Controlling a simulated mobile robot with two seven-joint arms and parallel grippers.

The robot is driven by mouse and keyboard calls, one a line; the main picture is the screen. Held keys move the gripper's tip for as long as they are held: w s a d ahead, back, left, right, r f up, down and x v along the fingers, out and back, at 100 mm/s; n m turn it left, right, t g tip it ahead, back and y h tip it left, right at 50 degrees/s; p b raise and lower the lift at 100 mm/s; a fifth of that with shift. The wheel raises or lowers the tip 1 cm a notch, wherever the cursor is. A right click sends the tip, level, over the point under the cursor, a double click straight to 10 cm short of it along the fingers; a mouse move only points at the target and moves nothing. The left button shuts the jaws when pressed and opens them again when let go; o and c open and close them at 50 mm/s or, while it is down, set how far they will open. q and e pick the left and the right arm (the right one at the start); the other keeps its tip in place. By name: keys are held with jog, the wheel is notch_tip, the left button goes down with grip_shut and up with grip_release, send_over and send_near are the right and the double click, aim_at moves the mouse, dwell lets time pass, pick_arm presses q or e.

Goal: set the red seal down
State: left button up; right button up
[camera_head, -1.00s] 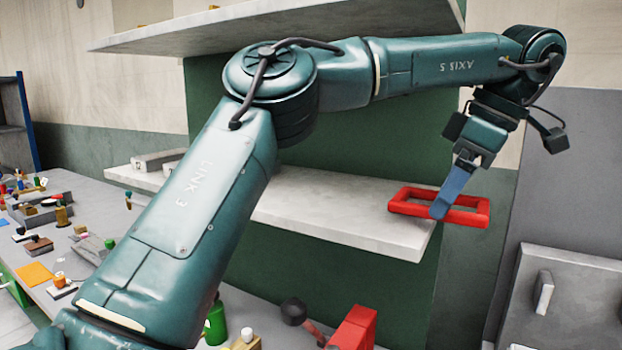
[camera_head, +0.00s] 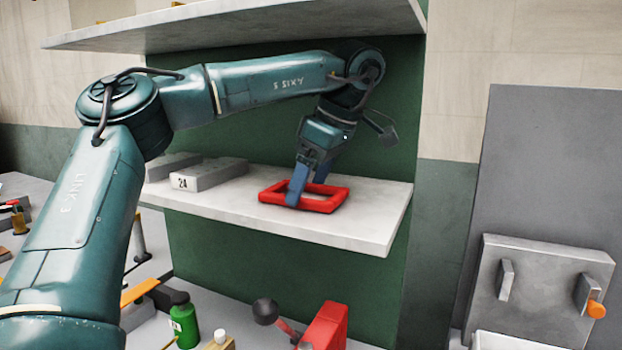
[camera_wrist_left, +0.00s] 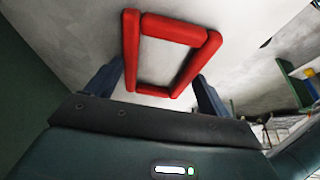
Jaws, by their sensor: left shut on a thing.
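The red seal (camera_head: 318,206) is a rectangular open frame over the lower white shelf (camera_head: 345,231), towards its right end. It lies about level, on the shelf or just above it; I cannot tell if it touches. My left gripper (camera_head: 306,190) reaches down from above and is shut on the red seal, its blue fingers at the frame. In the left wrist view the seal (camera_wrist_left: 172,28) shows as a tilted red rectangle, with my left gripper's dark fingers (camera_wrist_left: 158,88) on either side of its near part. My right gripper is not in view.
Grey blocks (camera_head: 208,176), one marked 24, stand on the same shelf left of the seal. An upper shelf (camera_head: 240,30) hangs above my arm. Below are a green bottle (camera_head: 184,322) and a red press part (camera_head: 328,325). The shelf's right end is bare.

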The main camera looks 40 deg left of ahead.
pick_arm(q)
jog(key=shift+w+d, duration=0.1)
jog(key=shift+w, duration=0.05)
jog(key=shift+f, duration=0.1)
jog(key=o, duration=0.9)
jog(key=shift+d+r, duration=0.1)
jog(key=shift+r, duration=0.3)
jog(key=w+d, duration=0.1)
jog(key=d, duration=0.3)
jog(key=w+d, duration=0.1)
jog(key=d, duration=0.3)
jog(key=w+d, duration=0.1)
jog(key=d, duration=0.2)
jog(key=shift+w+d+r+b, duration=0.25)
jog(key=shift+w+d+b, duration=0.1)
jog(key=shift+d, duration=0.05)
jog(key=shift+s, duration=0.1)
